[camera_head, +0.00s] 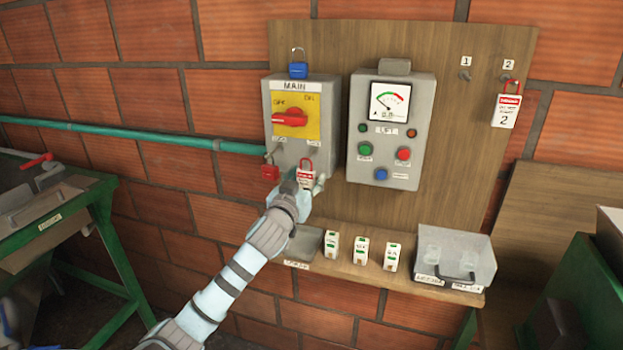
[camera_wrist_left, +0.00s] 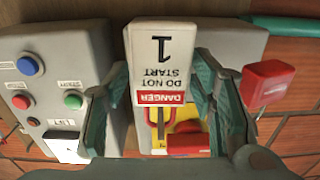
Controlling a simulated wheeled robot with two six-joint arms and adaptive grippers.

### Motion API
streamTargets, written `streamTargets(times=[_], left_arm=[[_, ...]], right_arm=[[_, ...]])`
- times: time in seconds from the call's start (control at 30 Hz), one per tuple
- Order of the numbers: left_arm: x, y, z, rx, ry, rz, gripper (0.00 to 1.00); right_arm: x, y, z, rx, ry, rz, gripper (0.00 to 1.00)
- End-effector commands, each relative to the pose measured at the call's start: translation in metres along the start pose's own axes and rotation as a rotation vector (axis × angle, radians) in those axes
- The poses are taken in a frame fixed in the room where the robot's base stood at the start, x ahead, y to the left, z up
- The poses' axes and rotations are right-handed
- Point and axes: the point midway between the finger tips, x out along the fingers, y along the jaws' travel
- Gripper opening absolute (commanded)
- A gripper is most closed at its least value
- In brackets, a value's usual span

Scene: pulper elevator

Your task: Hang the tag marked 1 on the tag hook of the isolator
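The white tag marked 1 (camera_head: 307,179), with a red DANGER band and red loop, is in front of the lower right of the grey isolator box (camera_head: 291,92) marked MAIN. In the left wrist view the tag (camera_wrist_left: 160,55) appears upside down between the teal fingers of my left gripper (camera_wrist_left: 160,85), which look closed on its sides. In the head view my left gripper (camera_head: 305,190) is just below the isolator. The isolator's right-hand hook (camera_head: 313,156) is close to the tag's loop; whether they touch I cannot tell. My right gripper is out of view.
A red padlock (camera_head: 270,173) hangs at the isolator's lower left; a blue padlock (camera_head: 298,70) sits on top. A control box (camera_head: 391,130) is to the right. Tag 2 (camera_head: 505,110) hangs on the board; hook 1 (camera_head: 465,75) is bare. A shelf (camera_head: 350,271) lies below.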

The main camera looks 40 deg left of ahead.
Motion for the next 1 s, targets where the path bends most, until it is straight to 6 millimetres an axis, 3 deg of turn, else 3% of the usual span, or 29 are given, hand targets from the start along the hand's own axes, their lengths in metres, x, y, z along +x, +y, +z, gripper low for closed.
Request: streamTargets(times=[0.37, 0.47, 0.8, 1.0], left_arm=[[-0.004, 0.001, 0.000, 0.001, -0.001, 0.001, 0.60], [-0.018, 0.001, 0.000, 0.004, -0.001, 0.002, 0.60], [-0.106, 0.004, -0.001, 0.004, -0.001, 0.004, 0.60], [-0.122, 0.005, -0.003, 0.002, 0.001, -0.001, 0.60]], right_arm=[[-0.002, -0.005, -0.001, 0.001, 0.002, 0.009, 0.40], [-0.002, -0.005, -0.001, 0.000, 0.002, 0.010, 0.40], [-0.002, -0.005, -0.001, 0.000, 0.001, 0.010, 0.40], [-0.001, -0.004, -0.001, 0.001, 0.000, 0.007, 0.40]])
